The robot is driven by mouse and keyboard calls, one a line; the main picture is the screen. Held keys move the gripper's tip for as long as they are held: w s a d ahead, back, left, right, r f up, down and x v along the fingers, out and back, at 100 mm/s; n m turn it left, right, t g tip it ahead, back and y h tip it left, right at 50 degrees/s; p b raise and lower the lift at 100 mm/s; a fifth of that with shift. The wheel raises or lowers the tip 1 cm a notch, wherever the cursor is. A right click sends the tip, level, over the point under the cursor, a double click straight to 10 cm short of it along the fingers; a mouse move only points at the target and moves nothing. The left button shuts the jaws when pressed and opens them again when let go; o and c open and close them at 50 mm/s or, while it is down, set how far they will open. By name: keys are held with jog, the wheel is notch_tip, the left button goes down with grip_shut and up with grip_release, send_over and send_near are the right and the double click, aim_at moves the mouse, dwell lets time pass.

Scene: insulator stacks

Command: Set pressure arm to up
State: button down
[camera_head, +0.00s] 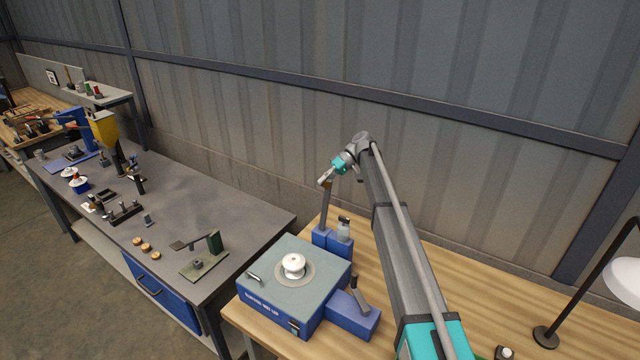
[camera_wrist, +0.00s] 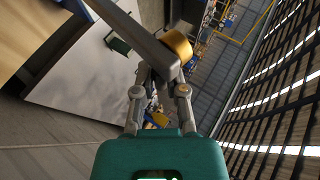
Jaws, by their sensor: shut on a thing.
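The test unit (camera_head: 265,297) is a blue box with a grey-green top on the wooden bench. A white insulator (camera_head: 294,262) sits on the round plate on its top. The pressure arm (camera_head: 325,210) is a dark bar that stands nearly upright from a blue block behind the unit. My gripper (camera_head: 326,179) is at the bar's upper end. In the wrist view, the grey bar (camera_wrist: 128,32) runs diagonally to my gripper (camera_wrist: 160,75), with a brass cylinder (camera_wrist: 177,46) beside its end. The fingers are shut on the arm's end; the exact contact is partly hidden.
A small jar (camera_head: 344,226) stands on a blue block right of the pressure arm. A blue box with a dark lever (camera_head: 360,292) adjoins the unit's right side. A lamp (camera_head: 546,336) stands at the right. The grey bench (camera_head: 215,215) at left holds several tools. The metal wall is behind.

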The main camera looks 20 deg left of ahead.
jog(key=shift+w+d+f, duration=0.2)
jog(key=shift+w+d, duration=0.1)
jog(key=shift+d, duration=0.1)
jog(key=c, duration=1.1)
grip_release()
jog(key=o, duration=0.4)
jog(key=shift+w+f, duration=0.2)
jog(key=shift+w, duration=0.1)
jog(key=shift+s+a, duration=0.1)
